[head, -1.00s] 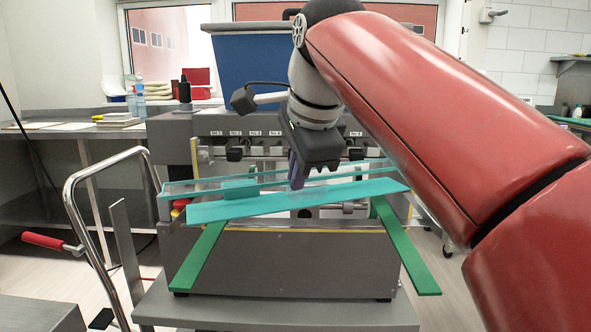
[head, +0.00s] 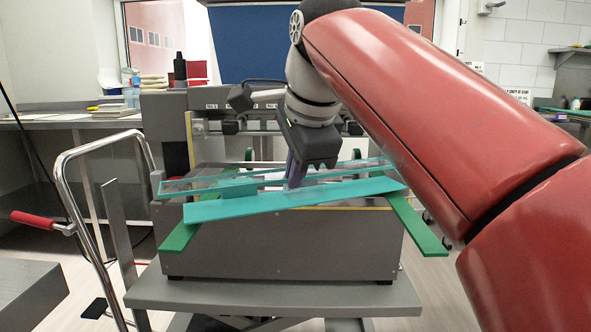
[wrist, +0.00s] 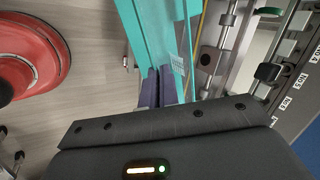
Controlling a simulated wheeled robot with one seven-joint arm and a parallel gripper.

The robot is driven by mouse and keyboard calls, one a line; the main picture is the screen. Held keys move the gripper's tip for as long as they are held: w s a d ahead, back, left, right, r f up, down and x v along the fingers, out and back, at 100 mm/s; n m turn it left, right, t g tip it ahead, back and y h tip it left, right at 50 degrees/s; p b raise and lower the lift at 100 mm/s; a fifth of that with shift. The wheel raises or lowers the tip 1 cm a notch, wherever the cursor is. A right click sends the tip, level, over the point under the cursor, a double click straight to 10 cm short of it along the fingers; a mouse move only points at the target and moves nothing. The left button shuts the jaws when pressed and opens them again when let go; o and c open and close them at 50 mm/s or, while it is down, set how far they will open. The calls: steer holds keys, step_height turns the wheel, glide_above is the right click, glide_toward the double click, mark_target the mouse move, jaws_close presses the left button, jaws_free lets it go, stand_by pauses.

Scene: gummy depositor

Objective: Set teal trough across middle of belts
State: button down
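My gripper (head: 296,172) is shut on the teal trough (head: 290,203), near its middle. The trough is long, with teal sides and a part that looks clear. It lies across the picture in front of the machine, its right end higher. Two narrow green belts, left (head: 181,237) and right (head: 418,228), stick out toward me below it. The trough crosses in front of both belts; I cannot tell whether it touches them. In the wrist view, the purple fingertips (wrist: 155,86) are at the trough's teal side (wrist: 153,40).
The grey machine (head: 290,245) stands on a grey cart top (head: 270,296). A blue hopper (head: 290,45) rises behind it. A chrome rail with a red handle (head: 33,219) is at left. Metal counters stand at the back left.

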steer(key=shift+f+b, duration=0.4)
steer(key=shift+f, duration=0.15)
steer(key=c, duration=1.6)
jaws_free()
